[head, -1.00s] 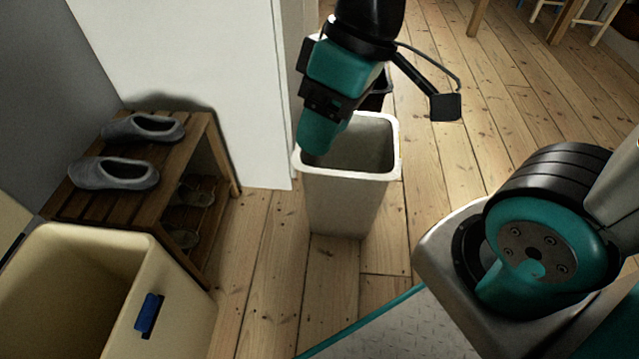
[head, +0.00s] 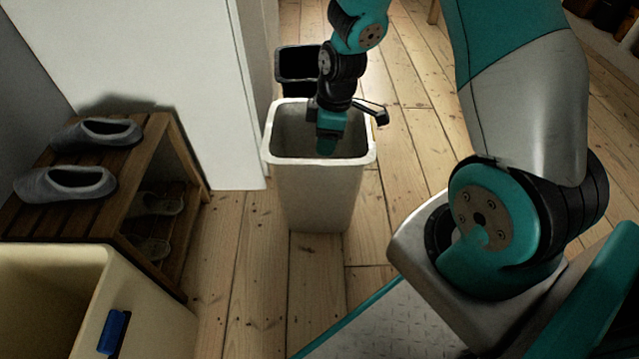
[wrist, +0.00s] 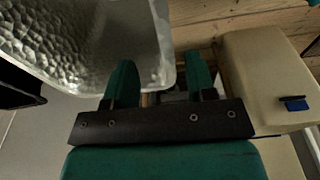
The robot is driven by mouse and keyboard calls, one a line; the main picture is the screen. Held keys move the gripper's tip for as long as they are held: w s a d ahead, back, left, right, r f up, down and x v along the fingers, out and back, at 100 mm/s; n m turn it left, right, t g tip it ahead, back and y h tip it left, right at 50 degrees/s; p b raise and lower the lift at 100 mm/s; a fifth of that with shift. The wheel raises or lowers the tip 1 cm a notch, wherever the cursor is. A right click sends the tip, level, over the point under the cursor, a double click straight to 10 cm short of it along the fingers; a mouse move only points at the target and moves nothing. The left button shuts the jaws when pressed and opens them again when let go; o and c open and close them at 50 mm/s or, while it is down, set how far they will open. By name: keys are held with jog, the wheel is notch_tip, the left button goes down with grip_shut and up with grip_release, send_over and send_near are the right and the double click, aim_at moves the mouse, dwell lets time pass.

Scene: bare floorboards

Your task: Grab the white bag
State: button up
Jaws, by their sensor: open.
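A pale, off-white bin (head: 318,195) stands upright on the floor. No separate white bag is clear in the head view. In the wrist view a shiny, crumpled whitish surface (wrist: 95,40) fills the upper left, with a pale rim along its right side. It may be a bag lining the bin, but I cannot tell for sure. My gripper (head: 327,147) points down at the bin's mouth, its tip overlapping the opening. In the wrist view my gripper's two green fingers (wrist: 161,82) are apart, with the rim's corner showing between them. I cannot tell whether they touch it.
A black bin (head: 298,75) stands just behind. A wooden rack (head: 165,150) with grey slippers (head: 68,182) is at left. A cream box (head: 165,330) with a blue handle (head: 113,332) is at front left, also in the wrist view (wrist: 262,75). Floor right of the bin is clear.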

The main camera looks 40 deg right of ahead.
aim_at(319, 162)
jog(key=f, duration=0.1)
jog(key=f+b, duration=0.1)
jog(key=f, duration=0.1)
jog(key=shift+w+a+f, duration=0.15)
jog(key=shift+a+f, duration=0.05)
jog(key=shift+f, duration=0.1)
jog(key=f+b, duration=0.2)
jog(key=a+f+b, duration=0.1)
jog(key=f+b, duration=0.1)
jog(key=f, duration=0.1)
jog(key=shift+w+f, duration=0.1)
jog(key=shift+c, duration=0.5)
grip_shut()
